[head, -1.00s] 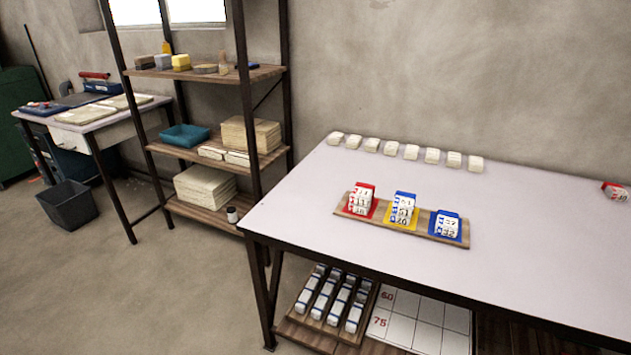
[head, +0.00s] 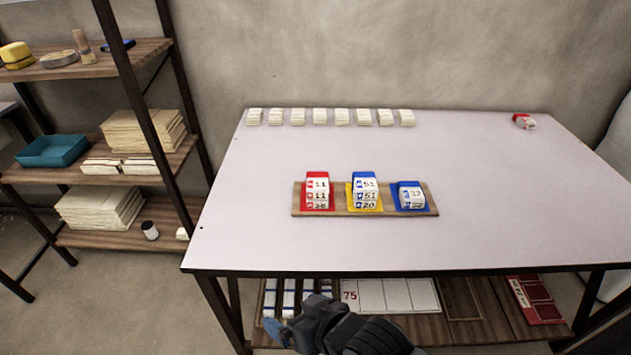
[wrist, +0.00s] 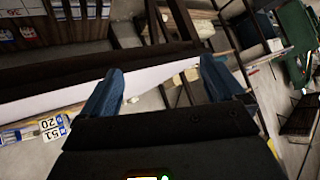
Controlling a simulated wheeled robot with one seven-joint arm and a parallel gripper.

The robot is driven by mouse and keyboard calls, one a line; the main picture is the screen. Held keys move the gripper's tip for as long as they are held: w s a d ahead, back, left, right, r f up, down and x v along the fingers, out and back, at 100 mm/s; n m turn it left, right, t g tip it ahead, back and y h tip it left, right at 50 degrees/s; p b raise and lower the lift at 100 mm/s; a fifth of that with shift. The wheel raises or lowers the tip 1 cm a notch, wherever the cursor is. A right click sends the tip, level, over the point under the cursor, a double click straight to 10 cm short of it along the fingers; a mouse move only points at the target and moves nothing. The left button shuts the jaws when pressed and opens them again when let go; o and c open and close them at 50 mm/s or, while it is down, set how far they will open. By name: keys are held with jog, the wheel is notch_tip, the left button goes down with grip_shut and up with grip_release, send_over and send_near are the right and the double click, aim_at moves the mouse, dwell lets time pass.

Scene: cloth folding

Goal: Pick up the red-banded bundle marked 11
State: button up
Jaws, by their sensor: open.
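A stack of white bundles with red marks (head: 317,188) stands on the red pad at the left of a wooden board (head: 333,212). Its upper labels read 11; the lowest number is too small to read surely. Another red-banded bundle (head: 523,121) lies alone at the table's far right, its number unreadable. My gripper (head: 277,332) is low in front of the table's front edge, below the tabletop and apart from the stacks. In the wrist view my gripper (wrist: 163,88) shows two blue fingers spread apart with nothing held. The 11 stack is not recognisable there.
Blue-banded stacks stand on the yellow pad (head: 364,192) and blue pad (head: 410,196). Several white bundles (head: 320,117) line the table's back edge. A shelf rack (head: 120,180) stands left. The table's front edge (head: 400,272) lies above my gripper. Much of the tabletop is clear.

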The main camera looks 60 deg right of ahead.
jog(key=w+d+m+g, duration=0.1)
jog(key=w+d, duration=0.2)
jog(key=d, duration=0.1)
jog(key=w+d+r+m+g+p, duration=0.1)
jog(key=w+d, duration=0.3)
jog(key=w+d+r+g+h, duration=0.1)
jog(key=w+d, duration=0.3)
jog(key=d, duration=0.1)
jog(key=shift+m, duration=0.4)
jog(key=d+r, duration=0.1)
jog(key=d, duration=0.1)
jog(key=w+d+r+g, duration=0.1)
jog(key=d, duration=0.1)
jog(key=w+d+m+g, duration=0.1)
jog(key=d, duration=0.2)
jog(key=shift+d+r+p, duration=0.1)
jog(key=shift+r+p, duration=0.25)
jog(key=shift+r, duration=0.05)
jog(key=m+g, duration=0.2)
send_near(317, 181)
jog(key=shift+w+a+f+h, duration=0.1)
jog(key=shift+f+h, duration=0.05)
jog(key=shift+f, duration=0.35)
jog(key=shift+w+a+f+h, duration=0.15)
jog(key=shift+f, duration=0.35)
jog(key=shift+d, duration=0.35)
jog(key=shift+x, duration=3.7)
jog(key=shift+s, duration=0.1)
jog(key=c, duration=1.1)
jog(key=shift+o, duration=0.2)
